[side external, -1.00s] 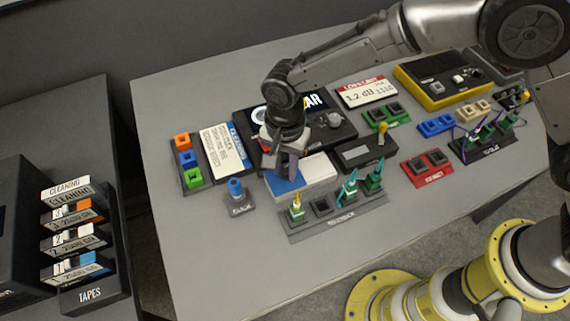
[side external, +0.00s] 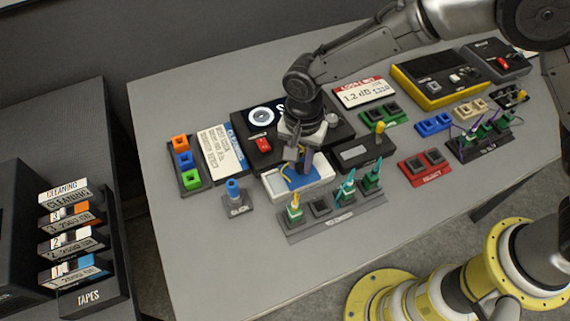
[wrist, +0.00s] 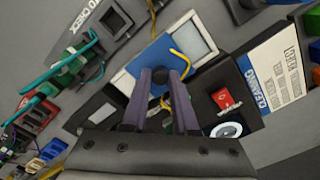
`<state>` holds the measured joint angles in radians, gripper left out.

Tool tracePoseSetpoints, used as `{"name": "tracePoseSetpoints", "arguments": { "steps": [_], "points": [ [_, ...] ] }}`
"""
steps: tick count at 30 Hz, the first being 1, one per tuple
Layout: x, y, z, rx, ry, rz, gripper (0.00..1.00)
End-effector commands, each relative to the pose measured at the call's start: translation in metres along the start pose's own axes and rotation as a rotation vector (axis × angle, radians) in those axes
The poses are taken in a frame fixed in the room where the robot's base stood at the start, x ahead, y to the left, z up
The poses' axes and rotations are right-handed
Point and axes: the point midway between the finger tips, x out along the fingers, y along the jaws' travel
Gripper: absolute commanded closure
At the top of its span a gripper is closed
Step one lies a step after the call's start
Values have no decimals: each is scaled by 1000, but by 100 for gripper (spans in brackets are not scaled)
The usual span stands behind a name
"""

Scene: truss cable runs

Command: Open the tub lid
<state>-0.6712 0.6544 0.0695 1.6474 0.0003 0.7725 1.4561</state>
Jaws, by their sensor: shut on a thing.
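The white tub (side external: 296,196) sits on the table in the side view, behind the row of green connectors. Its blue lid (wrist: 140,62) lies across part of its top in the wrist view, and a pale open section shows beside it. The exact grip point is hidden behind the fingers.
A black device with a red switch (side external: 262,145) stands right behind the tub. A connector rack (side external: 335,220) stands close in front, and a blue-capped cleaner (side external: 234,190) to the left. The table's front left is clear.

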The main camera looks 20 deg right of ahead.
Motion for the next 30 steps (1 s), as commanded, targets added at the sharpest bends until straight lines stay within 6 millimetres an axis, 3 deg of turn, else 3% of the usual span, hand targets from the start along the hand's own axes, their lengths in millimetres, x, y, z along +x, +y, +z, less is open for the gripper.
{"name": "tracePoseSetpoints", "arguments": {
  "steps": [5, 15, 16, 20, 30],
  "points": [
    [-2, 18, -19, 3, 1, -4, 100],
    [-2, 20, -21, 0, 1, -6, 100],
    [-2, 20, -21, 0, 1, -6, 68],
    [-1, 20, -21, 0, 1, -5, 44],
    [-2, 20, -21, 0, 1, -3, 43]
  ]
}}
